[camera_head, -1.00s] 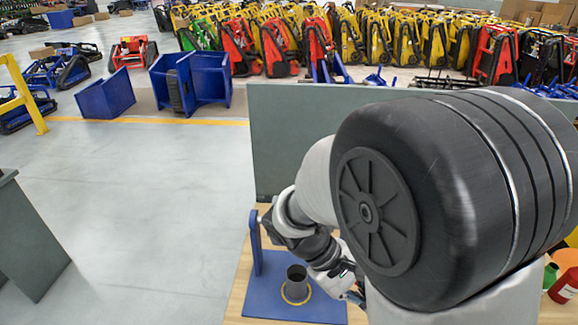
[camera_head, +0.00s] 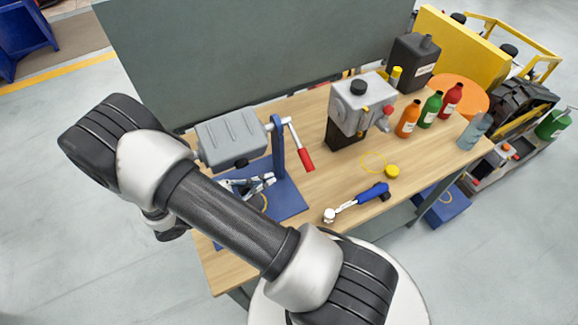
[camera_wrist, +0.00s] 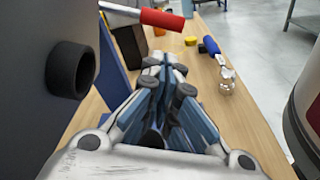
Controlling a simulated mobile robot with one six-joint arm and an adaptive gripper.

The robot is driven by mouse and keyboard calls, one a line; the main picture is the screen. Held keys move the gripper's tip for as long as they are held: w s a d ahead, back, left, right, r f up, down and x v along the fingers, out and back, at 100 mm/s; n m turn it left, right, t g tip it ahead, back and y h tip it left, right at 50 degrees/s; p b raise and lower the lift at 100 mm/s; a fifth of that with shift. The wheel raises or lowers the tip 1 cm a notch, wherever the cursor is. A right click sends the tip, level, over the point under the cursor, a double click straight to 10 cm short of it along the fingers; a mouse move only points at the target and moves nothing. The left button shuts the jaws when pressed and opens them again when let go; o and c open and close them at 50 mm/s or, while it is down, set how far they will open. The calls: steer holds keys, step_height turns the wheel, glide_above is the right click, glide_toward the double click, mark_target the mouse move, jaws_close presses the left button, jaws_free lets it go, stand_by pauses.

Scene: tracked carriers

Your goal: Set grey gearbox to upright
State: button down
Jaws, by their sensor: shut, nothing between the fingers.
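The grey gearbox (camera_head: 232,137) is a ribbed box held on the blue stand (camera_head: 278,145), with a crank and red handle (camera_head: 305,158) on its right side. A black stub (camera_head: 241,163) sticks out low on its front. The gearbox fills the left of the wrist view (camera_wrist: 28,90), with the black stub (camera_wrist: 72,70) facing toward the fingers. My gripper (camera_head: 268,180) is shut and empty, just below and in front of the gearbox. In the wrist view its fingertips (camera_wrist: 166,62) meet, right of the stub and apart from it, below the red handle (camera_wrist: 162,19).
A grey unit (camera_head: 358,100) on a black block stands right of the gearbox. A blue-handled tool (camera_head: 358,202) and yellow cap (camera_head: 392,172) lie on the wooden table (camera_head: 320,185). Several bottles and a black canister (camera_head: 412,62) stand farther right. A grey panel (camera_head: 240,50) rises behind.

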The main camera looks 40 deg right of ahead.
steer(key=shift+s+d, duration=0.1)
steer(key=b+x, duration=0.1)
steer(key=x, duration=0.9)
steer(key=shift+b, duration=0.4)
